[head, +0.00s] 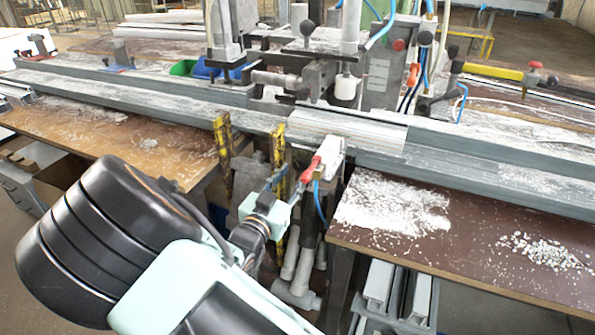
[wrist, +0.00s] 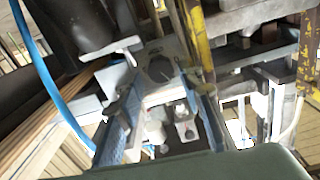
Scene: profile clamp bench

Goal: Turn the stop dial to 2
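My gripper (head: 287,184) reaches from the lower left toward the front of the bench, below the long grey rail, in the head view. In the wrist view its two bluish fingers (wrist: 163,84) stand apart with a gap between them. A dark round knob (wrist: 160,68), which looks like the stop dial, sits on a grey plate just beyond and between the fingertips. I cannot tell whether the fingers touch it. Its markings and setting are not readable. In the head view I cannot make out the dial behind my gripper.
A red-handled lever (head: 310,170) and a white block (head: 331,150) are close to the right of my gripper. Yellow posts (head: 223,158) stand to the left, also near in the wrist view (wrist: 200,45). A blue hose (wrist: 50,85) runs at left there. Brown tabletops (head: 470,240) hold white shavings.

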